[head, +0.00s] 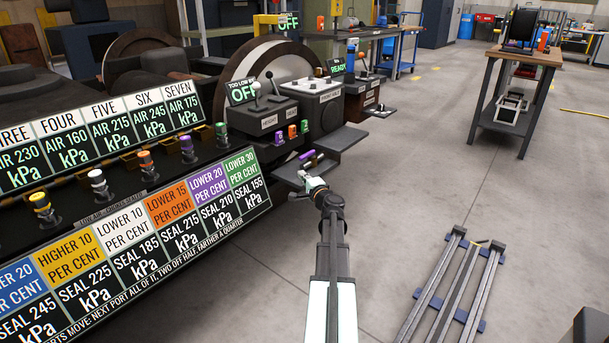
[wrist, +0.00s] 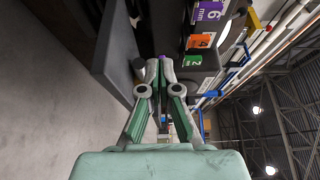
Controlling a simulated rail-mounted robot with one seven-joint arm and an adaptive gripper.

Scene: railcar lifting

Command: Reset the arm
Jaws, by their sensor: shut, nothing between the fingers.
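My gripper (head: 308,178) is at the far end of my outstretched arm in the head view, just in front of the small dark ledges of the control stand. In the wrist view my gripper (wrist: 160,70) has its two grey fingertips close together, shut with nothing held. A small purple piece (head: 308,157) shows just beyond the fingertips in the head view. Whether the gripper touches it or the ledge cannot be told.
A control box with levers (head: 262,113) and a dark ledge (head: 340,139) stand close beyond the gripper. The label board (head: 140,240) with colored plugs is at left. Metal rails (head: 450,290) lie on the floor at right. A workbench (head: 520,57) stands farther back; open floor lies between.

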